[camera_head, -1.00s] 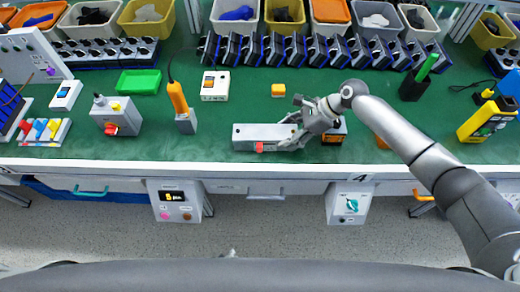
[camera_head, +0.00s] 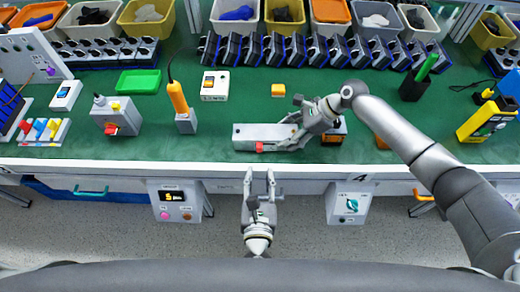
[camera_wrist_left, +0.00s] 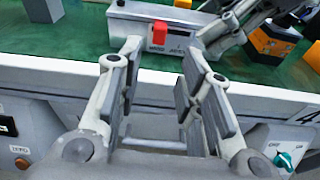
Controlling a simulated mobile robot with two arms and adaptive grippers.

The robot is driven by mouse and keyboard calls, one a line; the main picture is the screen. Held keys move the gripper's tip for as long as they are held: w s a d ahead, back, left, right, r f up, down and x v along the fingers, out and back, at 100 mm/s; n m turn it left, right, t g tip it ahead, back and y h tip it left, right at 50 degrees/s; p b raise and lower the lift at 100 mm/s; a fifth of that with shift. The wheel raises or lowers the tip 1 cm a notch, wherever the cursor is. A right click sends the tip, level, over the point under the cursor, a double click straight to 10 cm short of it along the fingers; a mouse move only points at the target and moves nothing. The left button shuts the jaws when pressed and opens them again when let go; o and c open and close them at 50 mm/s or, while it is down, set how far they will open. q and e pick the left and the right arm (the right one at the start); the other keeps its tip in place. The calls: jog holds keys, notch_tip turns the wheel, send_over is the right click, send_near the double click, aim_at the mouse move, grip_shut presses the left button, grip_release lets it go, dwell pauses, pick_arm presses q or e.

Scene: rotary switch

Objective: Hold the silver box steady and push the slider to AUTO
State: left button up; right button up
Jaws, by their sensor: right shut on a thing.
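The silver box (camera_head: 248,133) lies near the front edge of the green bench top. Its red slider (camera_head: 259,147) sits on the side facing me; the slider also shows in the left wrist view (camera_wrist_left: 159,32), above a dark label too small to read surely. My right gripper (camera_head: 298,135) is shut on the right part of the silver box (camera_wrist_left: 130,13), hiding that end. My left gripper (camera_head: 260,174) is open and empty, in front of the bench edge and below the slider. In the left wrist view its two fingers (camera_wrist_left: 155,85) stand apart, with the slider beyond them.
The white bench edge (camera_head: 100,168) lies between my left gripper and the box. Grey panels (camera_head: 178,200) hang below the bench.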

aim_at(260, 151)
pick_arm(q)
jog(key=shift+n, duration=0.4)
jog(key=shift+w+f, duration=0.15)
jog(key=shift+w, duration=1.15)
jog(key=shift+w+f, duration=0.2)
jog(key=shift+w, duration=1.1)
jog(key=shift+w+f, duration=0.15)
jog(key=shift+w, duration=1.15)
grip_shut()
